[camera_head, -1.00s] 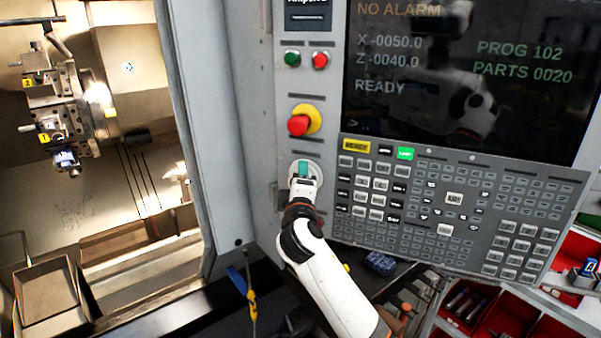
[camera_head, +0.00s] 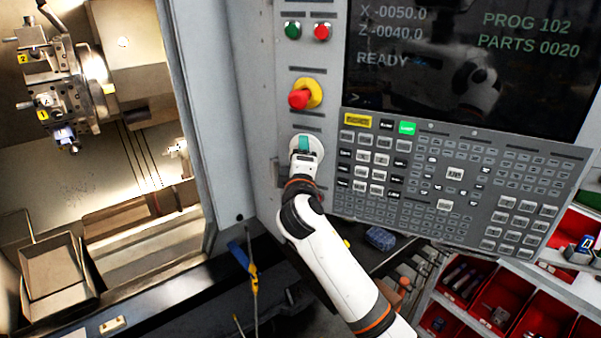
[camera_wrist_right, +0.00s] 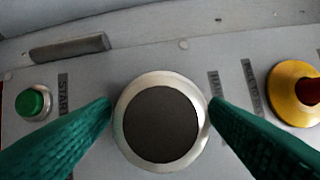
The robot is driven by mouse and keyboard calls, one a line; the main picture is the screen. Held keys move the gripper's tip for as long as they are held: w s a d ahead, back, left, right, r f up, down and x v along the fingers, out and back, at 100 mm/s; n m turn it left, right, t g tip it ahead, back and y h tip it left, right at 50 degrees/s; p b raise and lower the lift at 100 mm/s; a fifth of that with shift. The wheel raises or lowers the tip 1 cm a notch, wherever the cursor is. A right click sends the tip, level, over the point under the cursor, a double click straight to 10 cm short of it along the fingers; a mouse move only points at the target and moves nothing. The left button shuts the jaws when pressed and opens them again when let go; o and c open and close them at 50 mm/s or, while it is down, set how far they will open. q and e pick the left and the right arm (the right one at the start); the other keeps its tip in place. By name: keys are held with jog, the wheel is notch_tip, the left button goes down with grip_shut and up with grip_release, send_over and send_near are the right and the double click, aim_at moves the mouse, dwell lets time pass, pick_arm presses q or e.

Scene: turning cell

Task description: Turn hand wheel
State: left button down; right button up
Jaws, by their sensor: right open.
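The hand wheel (camera_head: 318,146) is a pale round knob on the grey control panel, below the red and yellow emergency stop. In the right wrist view, the hand wheel (camera_wrist_right: 161,122) shows face-on, with a dark disc and a silver rim. My right gripper (camera_head: 303,143) is at the wheel and hides part of it in the head view. In the wrist view, the green fingers of the right gripper (camera_wrist_right: 160,102) are open, one on each side of the rim. I cannot tell whether they touch it. My left gripper is not in view.
The emergency stop (camera_head: 304,96) is close above the wheel; a green button (camera_wrist_right: 33,103) is on its other side. The keypad (camera_head: 450,190) and screen (camera_head: 470,70) are at the right. The open lathe bay (camera_head: 95,180) is at the left. Red bins (camera_head: 500,300) stand lower right.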

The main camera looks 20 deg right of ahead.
jog(key=b+v, duration=0.4)
jog(key=v, duration=0.7)
jog(key=shift+s+a+f, duration=0.1)
jog(key=shift+s+a, duration=0.05)
jog(key=w+f+g+y+b, duration=0.1)
jog(key=w+f+g, duration=0.1)
jog(key=f, duration=1.1)
jog(key=w+f+g+y+b, duration=0.2)
jog(key=f, duration=1.2)
jog(key=s+f+m+g+y+b, duration=0.15)
jog(key=s+f, duration=0.25)
jog(key=f, duration=0.8)
jog(key=s+f+g, duration=0.3)
jog(key=f, duration=0.9)
jog(key=s+d+f+m+g, duration=0.2)
jog(key=s+f+m+g, duration=0.1)
jog(key=s+f, duration=1.05)
jog(key=s+d+f+m+g+b, duration=0.1)
jog(key=s+f+m, duration=0.1)
jog(key=s+f, duration=0.4)
jog(key=s+d+f+m+g+b, duration=0.1)
jog(key=s+f, duration=0.5)
jog(key=s, duration=1)
jog(key=s+d+f+m+g+b, duration=0.1)
jog(key=s+d+f+m+g, duration=0.2)
jog(key=s+f, duration=0.4)
jog(key=s+y, duration=0.1)
jog(key=s, duration=0.3)
